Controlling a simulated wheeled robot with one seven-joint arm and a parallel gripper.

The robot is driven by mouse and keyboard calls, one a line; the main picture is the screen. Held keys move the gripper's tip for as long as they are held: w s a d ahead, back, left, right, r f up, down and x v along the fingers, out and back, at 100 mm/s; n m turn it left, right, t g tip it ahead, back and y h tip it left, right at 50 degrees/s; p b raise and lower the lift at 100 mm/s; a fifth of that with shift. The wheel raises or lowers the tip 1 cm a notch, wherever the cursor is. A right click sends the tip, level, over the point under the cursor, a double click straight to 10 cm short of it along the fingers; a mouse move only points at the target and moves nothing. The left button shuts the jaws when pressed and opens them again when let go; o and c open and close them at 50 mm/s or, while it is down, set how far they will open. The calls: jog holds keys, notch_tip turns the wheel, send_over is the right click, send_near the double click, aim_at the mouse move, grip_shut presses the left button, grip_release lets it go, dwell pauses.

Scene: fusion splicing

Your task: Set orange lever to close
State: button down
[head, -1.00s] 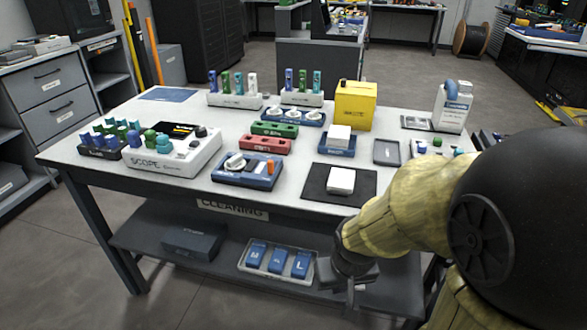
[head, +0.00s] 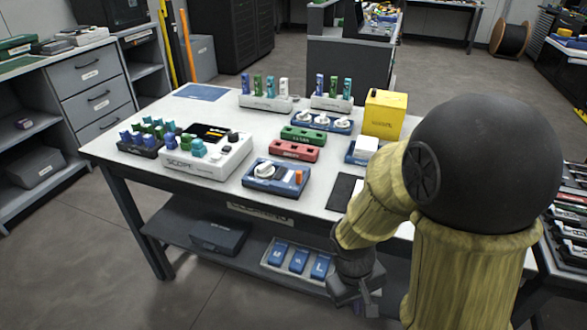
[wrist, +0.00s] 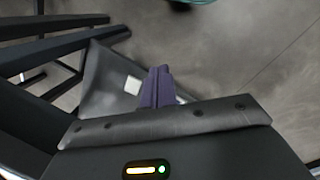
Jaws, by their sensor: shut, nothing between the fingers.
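The orange lever (head: 299,177) stands upright on the right part of a blue device (head: 272,192) near the table's front edge. A white round part (head: 264,171) sits on the same device, left of the lever. My gripper (head: 368,304) hangs low in front of the table, below the tabletop and right of the lever, well apart from it. In the wrist view its fingers (wrist: 156,88) are together with nothing between them, and the floor shows beyond. The lever is not seen in the wrist view.
The white scope unit (head: 208,155) is left of the blue device. Green (head: 303,135) and red (head: 294,150) holders are behind it. A yellow box (head: 384,113) stands at the back right. The lower shelf holds a tray with blue packs (head: 299,260). My arm hides the table's right side.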

aim_at(298, 176)
jog(key=w+a+r+n+t+h+p, duration=0.1)
jog(key=w+r+n+t+h+p, duration=0.1)
jog(key=r+n+h+p, duration=0.45)
jog(key=w+a+r+n+t+h+p, duration=0.2)
jog(key=r+n+h+p, duration=0.2)
jog(key=n+p, duration=0.4)
jog(key=w+a+r+n+t+y+p, duration=0.2)
jog(key=a+n+t+y+p, duration=0.1)
jog(key=a+n+t+p, duration=0.2)
jog(key=w+a+r+n+t+y+p, duration=0.1)
jog(key=a+r+n+t+y+p, duration=0.1)
jog(key=a+n+t+p, duration=0.3)
jog(key=a+n+t+y, duration=0.1)
jog(key=a+n+t, duration=0.2)
jog(key=a, duration=0.2)
jog(key=shift+w+a+r+t+p, duration=0.2)
jog(key=shift+w+r+t+p, duration=0.1)
jog(key=shift+w+t+p, duration=0.1)
jog(key=p+x, duration=0.2)
jog(key=x, duration=1.1)
jog(key=shift+p, duration=0.35)
jog(key=shift+w+d, duration=0.1)
jog(key=shift+w, duration=0.4)
